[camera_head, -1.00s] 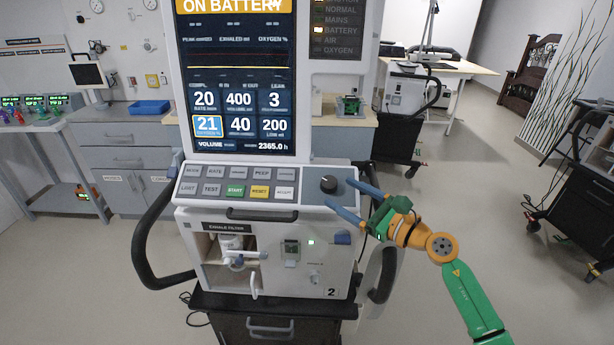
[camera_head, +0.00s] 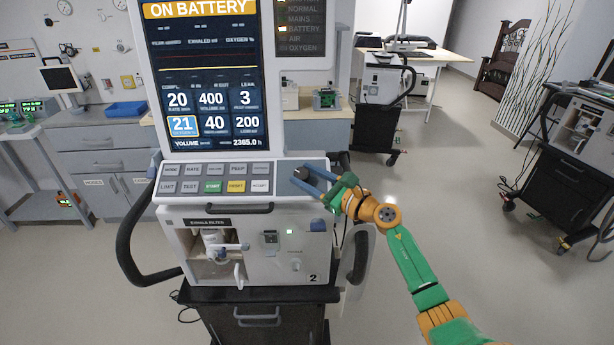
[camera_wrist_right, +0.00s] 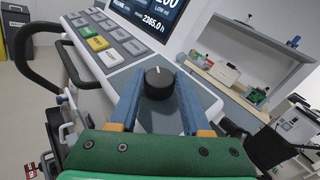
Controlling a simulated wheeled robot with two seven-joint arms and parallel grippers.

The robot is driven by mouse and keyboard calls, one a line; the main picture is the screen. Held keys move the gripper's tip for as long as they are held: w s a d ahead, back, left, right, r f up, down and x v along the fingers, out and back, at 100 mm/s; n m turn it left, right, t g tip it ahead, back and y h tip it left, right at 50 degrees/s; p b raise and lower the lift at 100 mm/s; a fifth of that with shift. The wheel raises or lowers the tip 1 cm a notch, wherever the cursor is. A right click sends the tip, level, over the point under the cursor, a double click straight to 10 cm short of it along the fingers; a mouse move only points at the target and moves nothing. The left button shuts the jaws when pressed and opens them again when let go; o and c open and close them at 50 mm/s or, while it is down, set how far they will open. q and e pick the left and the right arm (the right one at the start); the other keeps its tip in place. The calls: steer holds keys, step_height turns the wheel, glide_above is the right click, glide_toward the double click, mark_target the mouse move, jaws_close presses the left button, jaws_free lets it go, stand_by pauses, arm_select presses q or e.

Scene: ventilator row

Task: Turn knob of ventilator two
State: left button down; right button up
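Ventilator two (camera_head: 250,262), marked with a 2 at its lower right front, stands in the middle of the head view. Its dark round knob (camera_head: 301,173) is on the sloped panel, right of the buttons. In the right wrist view the knob (camera_wrist_right: 159,84) shows a white mark on top, at the far side. My right gripper (camera_head: 300,174) is open, its two blue fingers on either side of the knob. In the wrist view the fingers (camera_wrist_right: 159,92) flank the knob with narrow gaps; contact is not visible. My left gripper is not in view.
The screen (camera_head: 210,75) reads ON BATTERY above the panel. A black side handle (camera_head: 130,235) curves out at the left. Another ventilator on a cart (camera_head: 575,165) stands at the right. Open floor (camera_head: 470,215) lies between them.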

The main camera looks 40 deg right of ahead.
jaws_close()
steer(key=m+h+p, duration=0.1)
steer(key=m+t+h+p, duration=0.1)
steer(key=m+h+p, duration=0.1)
steer(key=h, duration=0.1)
steer(key=shift+a+r+m+p, duration=0.2)
steer(key=shift+a+m+p, duration=0.1)
steer(key=shift+m, duration=0.1)
steer(key=shift+m+h+p, duration=0.35)
steer(key=shift+m+h, duration=0.35)
steer(key=shift+h, duration=0.2)
steer(key=m+h, duration=0.2)
steer(key=shift+a+f+h+p, duration=0.1)
steer(key=shift+f+h+p, duration=0.05)
steer(key=shift+h+p, duration=0.2)
steer(key=m+h, duration=0.4)
steer(key=shift+w+a+f+g+b, duration=0.1)
steer(key=shift+a+f+g+b, duration=0.1)
steer(key=shift+g+b, duration=0.2)
steer(key=m+g+h+b, duration=0.1)
steer(key=m+h, duration=0.1)
steer(key=shift+w+a+m+g+h, duration=0.1)
steer(key=shift+m+g+h, duration=0.2)
steer(key=shift+m+h, duration=0.1)
steer(key=shift+r+m+g+h+b, duration=0.1)
steer(key=shift+m+g+h+b, duration=0.8)
steer(key=shift+m+h, duration=0.2)
